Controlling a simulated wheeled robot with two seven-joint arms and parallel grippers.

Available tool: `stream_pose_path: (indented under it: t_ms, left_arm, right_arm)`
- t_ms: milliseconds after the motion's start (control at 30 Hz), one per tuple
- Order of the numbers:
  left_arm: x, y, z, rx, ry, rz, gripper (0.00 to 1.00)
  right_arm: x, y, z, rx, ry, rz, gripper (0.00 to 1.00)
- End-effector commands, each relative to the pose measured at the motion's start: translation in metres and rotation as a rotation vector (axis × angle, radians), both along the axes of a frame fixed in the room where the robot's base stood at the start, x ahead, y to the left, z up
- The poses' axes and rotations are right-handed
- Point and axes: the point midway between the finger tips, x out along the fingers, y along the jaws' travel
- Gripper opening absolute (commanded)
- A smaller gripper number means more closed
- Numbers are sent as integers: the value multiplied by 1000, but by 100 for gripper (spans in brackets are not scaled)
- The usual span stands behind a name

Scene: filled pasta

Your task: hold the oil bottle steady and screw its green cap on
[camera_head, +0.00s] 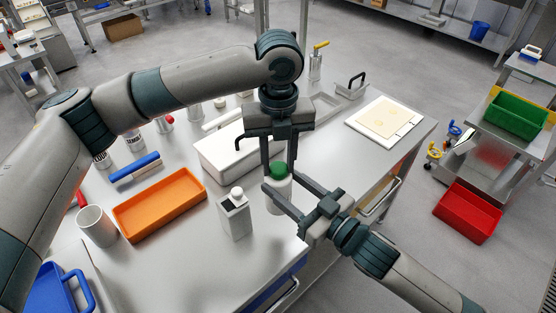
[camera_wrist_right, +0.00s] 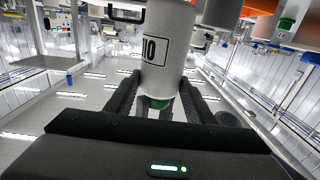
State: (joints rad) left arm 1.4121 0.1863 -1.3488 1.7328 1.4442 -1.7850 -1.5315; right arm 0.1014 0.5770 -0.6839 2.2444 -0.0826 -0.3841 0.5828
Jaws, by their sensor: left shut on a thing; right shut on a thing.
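The white oil bottle (camera_head: 279,198) stands upright near the table's front right edge. My right gripper (camera_head: 280,183) reaches in from the lower right, shut around the bottle's upper part. The right wrist view shows the bottle (camera_wrist_right: 165,45) upside down, with its dark-framed label, between my right fingers (camera_wrist_right: 158,98). The green cap (camera_head: 278,170) is at the bottle's top. My left gripper (camera_head: 278,166) points straight down from above, shut on the cap. The threads are hidden.
A white square bottle (camera_head: 234,214) stands just left of the oil bottle. A white bin (camera_head: 222,157) is behind it. An orange tray (camera_head: 160,205) and a white mug (camera_head: 97,226) are farther left. A board with a pale sheet (camera_head: 384,121) lies at the right. The front table area is clear.

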Motion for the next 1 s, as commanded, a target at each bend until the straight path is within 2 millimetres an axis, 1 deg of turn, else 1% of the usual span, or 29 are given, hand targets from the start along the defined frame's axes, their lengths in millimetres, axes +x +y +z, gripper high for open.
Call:
stream_pose_path:
  t_ms: [700,833,1000]
  left_arm:
    - [2,0,0,2,-3,-1092,12]
    - [1,0,0,2,-3,-1214,12]
    - [1,-1,0,2,-3,-1251,12]
  right_arm:
    - [-1,1,0,1,-1,3,0]
    - [-1,1,0,1,0,3,0]
    - [-1,1,1,1,0,3,0]
